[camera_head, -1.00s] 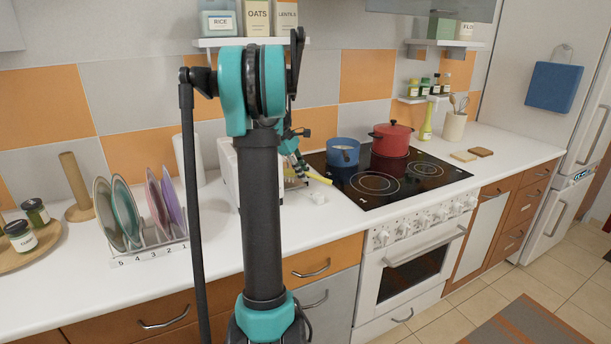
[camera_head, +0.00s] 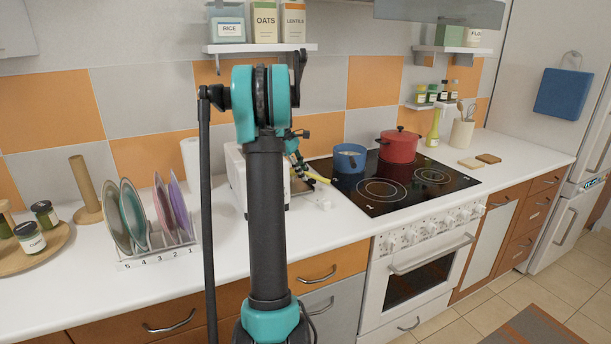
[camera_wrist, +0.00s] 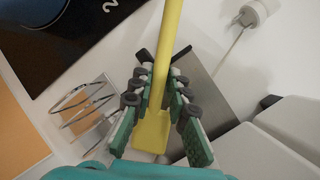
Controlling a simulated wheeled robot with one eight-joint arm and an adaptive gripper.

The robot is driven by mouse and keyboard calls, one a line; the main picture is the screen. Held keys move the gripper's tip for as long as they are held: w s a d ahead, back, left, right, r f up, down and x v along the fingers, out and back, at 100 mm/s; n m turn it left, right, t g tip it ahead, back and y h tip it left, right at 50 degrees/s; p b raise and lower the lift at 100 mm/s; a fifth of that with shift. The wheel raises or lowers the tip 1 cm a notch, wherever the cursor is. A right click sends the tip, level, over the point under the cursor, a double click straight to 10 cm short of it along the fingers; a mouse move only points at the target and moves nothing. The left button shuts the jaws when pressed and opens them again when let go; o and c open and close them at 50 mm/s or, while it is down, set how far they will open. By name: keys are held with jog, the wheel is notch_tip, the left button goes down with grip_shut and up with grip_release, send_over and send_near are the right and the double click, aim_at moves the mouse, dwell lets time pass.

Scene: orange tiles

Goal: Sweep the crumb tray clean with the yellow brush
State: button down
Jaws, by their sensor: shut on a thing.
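The yellow brush (camera_wrist: 168,35) is between the green fingers of my gripper (camera_wrist: 158,85) in the wrist view, and the fingers are shut on it. Its handle runs toward the top of that view and a wider yellow part (camera_wrist: 152,132) shows between the fingers. Its bristles cannot be made out. The flat metal crumb tray (camera_wrist: 208,85) lies on the counter below, partly hidden by my gripper. I see no distinct crumbs on the visible part. In the head view, my gripper (camera_head: 300,168) and the brush (camera_head: 317,178) are beside the toaster, partly behind my arm.
The white toaster (camera_head: 236,178) stands left of my gripper. A white plug (camera_wrist: 255,12) with a cord and a wire rack (camera_wrist: 85,105) lie close by. The black cooktop (camera_head: 400,183) holds a blue pot (camera_head: 350,160) and red pot (camera_head: 398,148). A plate rack (camera_head: 160,250) stands left.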

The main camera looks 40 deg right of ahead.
jog(key=shift+w+d, duration=0.15)
jog(key=shift+w, duration=0.6)
jog(key=shift+s+d+f, duration=0.1)
jog(key=shift+s+d, duration=0.05)
jog(key=shift+d, duration=0.3)
jog(key=shift+s+a+f, duration=0.1)
jog(key=shift+s+a, duration=0.35)
jog(key=shift+s, duration=1.4)
jog(key=shift+s+a+f, duration=0.1)
jog(key=shift+s+a, duration=0.35)
jog(key=shift+s, duration=1.35)
jog(key=shift+s+a, duration=0.45)
jog(key=shift+s, duration=1.4)
jog(key=shift+w+d+f, duration=0.1)
jog(key=shift+w+d, duration=0.35)
jog(key=shift+w, duration=1.4)
jog(key=shift+w+d+f, duration=0.1)
jog(key=shift+w+d, duration=0.3)
jog(key=shift+w, duration=1.5)
jog(key=shift+w+d+f, duration=0.1)
jog(key=shift+w+d, duration=0.35)
jog(key=shift+w, duration=1.4)
jog(key=shift+r, duration=0.1)
jog(key=shift+s+r, duration=0.1)
jog(key=shift+r, duration=2.8)
